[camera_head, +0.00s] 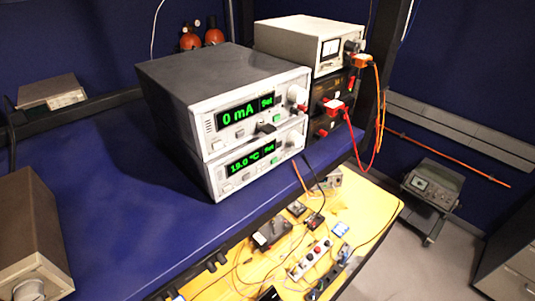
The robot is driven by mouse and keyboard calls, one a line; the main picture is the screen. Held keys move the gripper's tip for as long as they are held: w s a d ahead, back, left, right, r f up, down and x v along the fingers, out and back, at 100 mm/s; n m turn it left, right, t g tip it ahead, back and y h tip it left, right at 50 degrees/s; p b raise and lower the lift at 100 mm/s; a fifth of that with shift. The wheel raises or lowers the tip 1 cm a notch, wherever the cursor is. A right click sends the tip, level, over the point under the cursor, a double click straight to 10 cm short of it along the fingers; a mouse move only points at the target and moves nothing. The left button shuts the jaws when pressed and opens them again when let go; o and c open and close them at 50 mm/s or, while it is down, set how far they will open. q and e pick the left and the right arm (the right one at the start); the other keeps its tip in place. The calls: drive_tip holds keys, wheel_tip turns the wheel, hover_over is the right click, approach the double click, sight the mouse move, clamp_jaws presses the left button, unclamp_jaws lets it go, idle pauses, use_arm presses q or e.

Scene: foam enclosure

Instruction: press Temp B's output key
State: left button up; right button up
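Two stacked grey instruments stand on the blue shelf. The lower unit (252,162) shows a temperature in green digits, about 19.0 °C, with the word Set. It has small keys (243,177) below its display and a green part near the right end of its front. The upper unit (245,112) reads 0 mA and Set, with a white knob (297,95) at the right. The name labels are too small to read, so I cannot confirm which is Temp B. Neither of my grippers is in view.
The blue shelf (110,190) is clear left of the stack. A beige box (30,235) stands at the front left. A white metered unit (310,45) on black units stands behind right, with red and orange cables (377,110). Below lies a yellow table (350,195) with small parts and wires.

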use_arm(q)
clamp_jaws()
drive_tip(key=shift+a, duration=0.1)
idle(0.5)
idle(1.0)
